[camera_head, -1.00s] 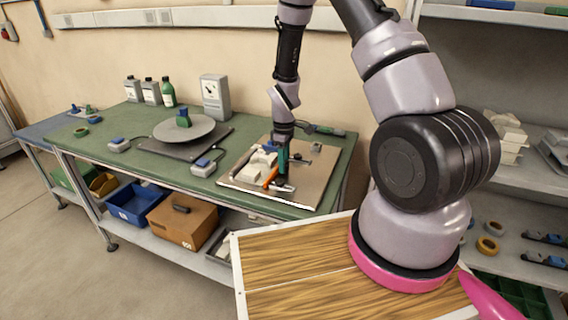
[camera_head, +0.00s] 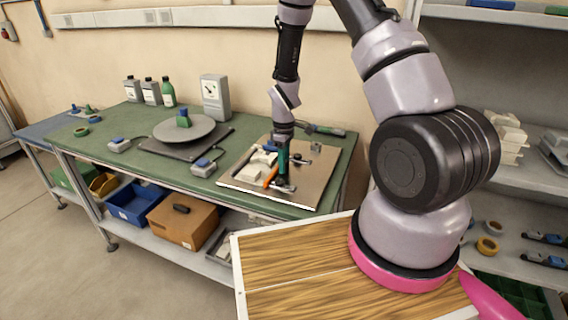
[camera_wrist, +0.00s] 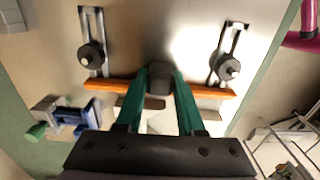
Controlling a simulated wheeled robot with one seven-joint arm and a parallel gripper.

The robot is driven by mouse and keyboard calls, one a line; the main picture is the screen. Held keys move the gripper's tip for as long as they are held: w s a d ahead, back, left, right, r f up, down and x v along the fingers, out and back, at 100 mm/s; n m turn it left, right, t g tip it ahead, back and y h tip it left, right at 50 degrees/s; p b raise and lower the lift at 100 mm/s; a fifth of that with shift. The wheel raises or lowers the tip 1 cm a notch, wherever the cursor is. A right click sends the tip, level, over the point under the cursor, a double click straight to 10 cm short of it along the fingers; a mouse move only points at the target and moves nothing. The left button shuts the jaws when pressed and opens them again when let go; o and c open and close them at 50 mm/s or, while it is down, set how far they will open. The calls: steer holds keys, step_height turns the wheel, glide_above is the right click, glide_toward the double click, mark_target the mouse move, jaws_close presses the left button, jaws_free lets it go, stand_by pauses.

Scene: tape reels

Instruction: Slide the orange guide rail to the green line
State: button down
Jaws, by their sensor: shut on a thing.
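The orange guide rail (camera_wrist: 113,86) runs crosswise over a metal plate (camera_wrist: 150,28) in the wrist view. It also shows in the head view (camera_head: 270,178), near the front of the plate. My gripper (camera_wrist: 159,78) has green fingers reaching over the middle of the rail. The fingers are shut on a dark grip block (camera_wrist: 159,80) at the rail's middle. In the head view my gripper (camera_head: 284,182) is down at the plate, beside the rail. I cannot make out the green line in either view.
Two slots with black knobs (camera_wrist: 91,55) (camera_wrist: 228,68) flank the grip block. A blue clamp-like part (camera_wrist: 82,117) lies at the left in the wrist view. White blocks (camera_head: 262,160) stand behind the rail. A round turntable (camera_head: 184,129) is left on the bench.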

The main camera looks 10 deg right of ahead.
stand_by(0.4)
steer(key=shift+w+a, duration=0.2)
steer(key=c, duration=0.5)
jaws_free()
steer(key=shift+r, duration=0.1)
step_height(320, 180, up, 11)
steer(key=shift+f, duration=0.2)
